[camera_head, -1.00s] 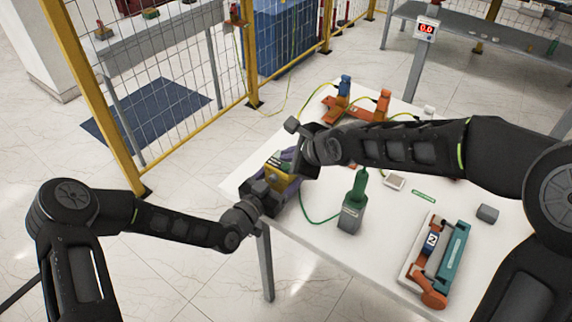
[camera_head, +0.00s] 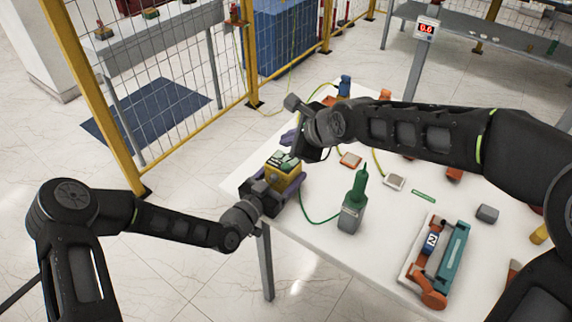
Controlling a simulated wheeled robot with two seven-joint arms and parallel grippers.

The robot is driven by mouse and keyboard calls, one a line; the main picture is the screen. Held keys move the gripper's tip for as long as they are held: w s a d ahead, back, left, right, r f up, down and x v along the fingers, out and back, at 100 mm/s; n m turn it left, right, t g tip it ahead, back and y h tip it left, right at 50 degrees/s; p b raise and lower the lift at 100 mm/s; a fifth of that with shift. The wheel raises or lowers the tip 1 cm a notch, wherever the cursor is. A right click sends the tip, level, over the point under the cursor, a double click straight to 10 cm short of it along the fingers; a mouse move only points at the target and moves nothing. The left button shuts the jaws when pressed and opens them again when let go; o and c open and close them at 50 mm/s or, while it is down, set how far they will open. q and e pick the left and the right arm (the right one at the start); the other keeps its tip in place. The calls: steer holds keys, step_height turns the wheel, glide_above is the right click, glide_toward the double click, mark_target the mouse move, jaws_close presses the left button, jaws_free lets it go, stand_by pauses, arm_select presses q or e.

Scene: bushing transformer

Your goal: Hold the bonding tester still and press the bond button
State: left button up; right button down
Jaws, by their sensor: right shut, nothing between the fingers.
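The tester's top is now mostly visible, but single buttons are too small to tell.
An orange and teal fixture (camera_head: 437,262) lies at the right front. A red display (camera_head: 426,28) stands on a post behind the table (camera_head: 310,236). A yellow-framed mesh fence runs behind.

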stand_by(0.3)
arm_select(q)
steer(key=o, duration=2)
steer(key=shift+o, duration=0.2)
steer(key=v, duration=1.2)
